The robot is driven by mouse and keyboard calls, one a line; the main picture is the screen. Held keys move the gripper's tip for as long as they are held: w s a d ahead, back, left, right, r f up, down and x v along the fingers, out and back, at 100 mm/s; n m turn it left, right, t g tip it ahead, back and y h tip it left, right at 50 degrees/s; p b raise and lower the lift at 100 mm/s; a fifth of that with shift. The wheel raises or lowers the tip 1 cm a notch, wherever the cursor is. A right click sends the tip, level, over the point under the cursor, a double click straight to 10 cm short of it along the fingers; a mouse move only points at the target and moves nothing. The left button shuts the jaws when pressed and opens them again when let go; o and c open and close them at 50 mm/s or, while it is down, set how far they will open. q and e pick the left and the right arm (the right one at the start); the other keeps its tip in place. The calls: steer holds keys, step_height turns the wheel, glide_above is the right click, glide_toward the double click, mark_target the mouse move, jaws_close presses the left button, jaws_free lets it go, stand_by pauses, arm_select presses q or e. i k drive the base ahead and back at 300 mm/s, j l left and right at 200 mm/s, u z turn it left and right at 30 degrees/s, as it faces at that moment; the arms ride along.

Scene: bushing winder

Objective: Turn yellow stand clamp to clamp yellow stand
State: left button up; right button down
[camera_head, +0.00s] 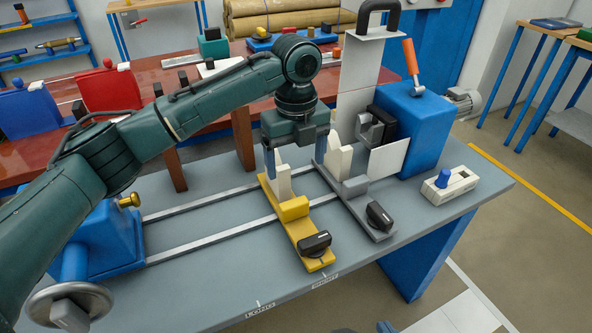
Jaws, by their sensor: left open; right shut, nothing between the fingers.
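The yellow stand (293,212) lies across the two rails on the grey workbench, with a white upright support (283,181) at its far end. Its clamp is a black knob (315,243) on the near end of the yellow base. My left gripper (296,168) is open and empty, pointing down over the far part of the stands. One finger is beside the white support and the other is near the grey stand; contact cannot be told. My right gripper (386,327) barely shows as a dark blue piece at the bottom edge, shut and away from the clamp.
A grey stand (355,188) with its own black knob (379,215) stands just right. The blue winder housing (415,125) with an orange lever is behind it. A white control box (450,185) sits at right. A blue tailstock (108,240) is at left. The bench front is clear.

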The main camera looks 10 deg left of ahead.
mark_target(313, 247)
steer(key=k+l, duration=0.1)
steer(key=k, duration=0.4)
steer(key=k+l, duration=0.1)
steer(key=k, duration=0.4)
